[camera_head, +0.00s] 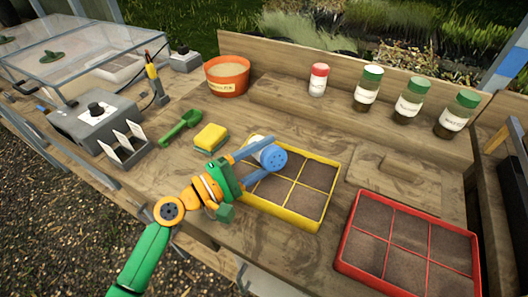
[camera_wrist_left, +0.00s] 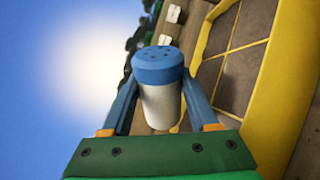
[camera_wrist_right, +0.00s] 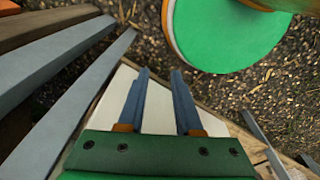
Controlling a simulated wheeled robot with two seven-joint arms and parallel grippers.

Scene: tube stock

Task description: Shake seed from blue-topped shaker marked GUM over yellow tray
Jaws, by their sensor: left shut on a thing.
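The blue-topped shaker (camera_head: 270,155) is tilted above the yellow tray, its perforated blue cap facing the camera. Its white body and blue cap also show in the left wrist view (camera_wrist_left: 160,85). My left gripper (camera_head: 258,153) is shut on the shaker's body. The GUM marking is not legible on it. The yellow tray (camera_head: 292,222) has dark soil in several compartments, and the shaker hangs over its upper left part. No falling seed can be made out. My right gripper (camera_wrist_right: 155,75) shows only in its wrist view, open and empty, away from the tray.
A red tray (camera_head: 352,267) lies right of the yellow one. A red-topped shaker (camera_head: 319,80) and several green-topped shakers (camera_head: 367,90) stand at the back. An orange pot (camera_head: 228,77), yellow sponge (camera_head: 211,137) and green scoop (camera_head: 182,128) lie left of the tray.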

